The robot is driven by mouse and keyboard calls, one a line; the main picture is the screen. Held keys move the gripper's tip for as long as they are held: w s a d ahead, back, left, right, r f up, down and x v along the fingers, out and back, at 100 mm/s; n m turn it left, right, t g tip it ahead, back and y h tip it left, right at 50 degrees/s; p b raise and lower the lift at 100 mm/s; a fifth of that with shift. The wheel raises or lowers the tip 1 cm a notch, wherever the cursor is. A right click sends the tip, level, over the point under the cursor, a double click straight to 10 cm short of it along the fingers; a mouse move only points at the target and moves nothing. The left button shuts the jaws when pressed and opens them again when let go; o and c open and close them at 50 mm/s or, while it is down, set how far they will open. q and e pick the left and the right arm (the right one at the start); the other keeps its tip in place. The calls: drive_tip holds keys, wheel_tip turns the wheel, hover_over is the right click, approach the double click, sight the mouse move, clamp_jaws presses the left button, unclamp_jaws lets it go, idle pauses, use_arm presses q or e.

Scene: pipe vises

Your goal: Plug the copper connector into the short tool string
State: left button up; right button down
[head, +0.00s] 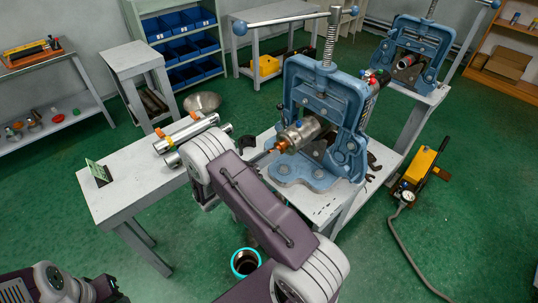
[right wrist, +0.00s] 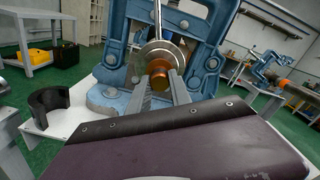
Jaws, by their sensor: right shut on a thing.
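The copper connector (head: 282,146) is at the near end of a steel tool string (head: 303,131) clamped in the near blue vise (head: 325,95). My right gripper (head: 270,153) is shut on the connector. In the right wrist view, the two grey fingers (right wrist: 157,97) flank the copper connector (right wrist: 158,82), which overlaps the steel ring (right wrist: 163,55) of the tool string. It looks roughly in line with the string. I cannot tell whether it is inside the string's end or only in front of it. Of my left arm only a part shows at the lower left, with no fingers visible.
A second blue vise (head: 415,48) stands behind on its own table. Steel cylinders (head: 187,133) lie on the white left table (head: 135,178). A black U-shaped holder (right wrist: 50,103) stands left of the vise. A yellow pump (head: 420,168) with a hose sits on the floor at right.

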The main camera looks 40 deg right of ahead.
drive_tip(key=shift+d, duration=0.1)
drive_tip(key=shift+w+d, duration=0.1)
drive_tip(key=shift+d, duration=0.75)
drive_tip(key=c, duration=1.1)
unclamp_jaws()
drive_tip(key=a, duration=0.9)
drive_tip(key=shift+s, duration=0.4)
